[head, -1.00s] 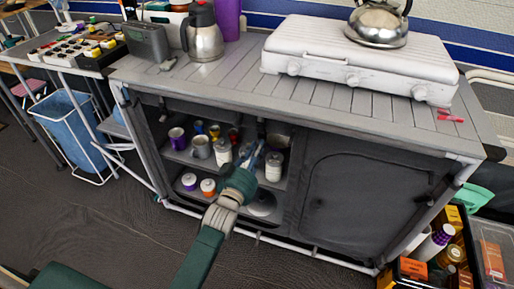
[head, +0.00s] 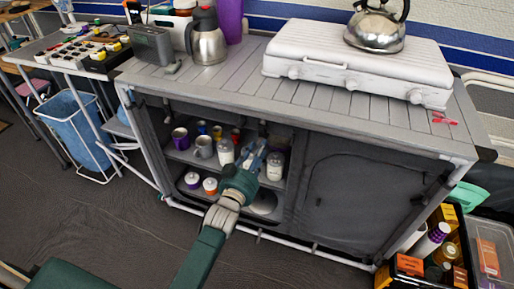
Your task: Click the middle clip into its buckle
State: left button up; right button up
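The open left half of the grey cabinet (head: 318,140) shows shelves under its top edge. A small dark strap or clip (head: 262,128) hangs from the top edge near the middle of the cabinet. It is too small to tell clip from buckle or whether they are joined. My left gripper (head: 256,153) is in front of the opening, just below that dark piece, pointing up and inward. Its bluish fingers overlap the jars behind. I cannot tell whether they are apart or hold anything. My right gripper is not in view.
Mugs and white jars (head: 226,152) stand on the shelves behind my gripper. A closed dark door panel (head: 350,195) fills the right half. A white stove (head: 345,65) with a kettle (head: 376,28) stands on top. A crate of goods (head: 425,265) sits at lower right.

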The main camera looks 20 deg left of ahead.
pick_arm(q)
jog(key=shift+w+a+r, duration=0.1)
jog(key=shift+a+r, duration=0.05)
jog(key=shift+r, duration=0.2)
jog(key=s, duration=1.2)
jog(key=shift+a, duration=0.15)
